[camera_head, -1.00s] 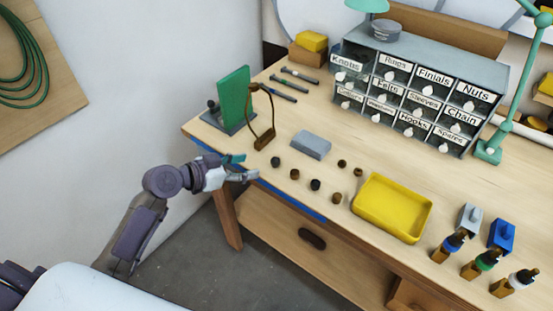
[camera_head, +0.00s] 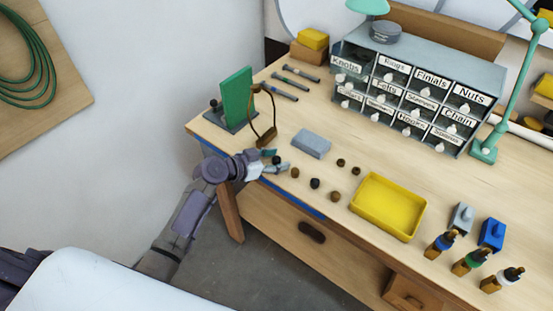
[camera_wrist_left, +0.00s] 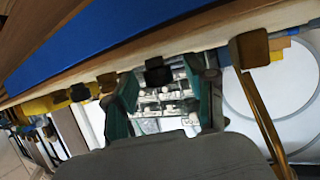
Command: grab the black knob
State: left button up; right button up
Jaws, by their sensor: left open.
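Two small black knobs stand in the loose group near the table's front edge. One black knob (camera_head: 276,160) is at the left end, right by my left gripper (camera_head: 278,161); the other black knob (camera_head: 315,184) is further right. In the left wrist view, which looks upside down, the nearer black knob (camera_wrist_left: 157,75) shows between the two teal fingertips of my left gripper (camera_wrist_left: 163,92). The fingers are open, with a gap visible on both sides of the knob. My right gripper is not in view.
Brown knobs (camera_head: 295,173) stand close to the right. A brown block with a looped wire (camera_head: 262,141) stands just behind the gripper and shows in the wrist view (camera_wrist_left: 250,49). A grey block (camera_head: 311,143) and a yellow tray (camera_head: 424,215) lie further right.

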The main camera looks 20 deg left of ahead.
pick_arm(q)
jog(key=c, duration=0.9)
jog(key=shift+c, duration=0.2)
jog(key=shift+r, duration=0.1)
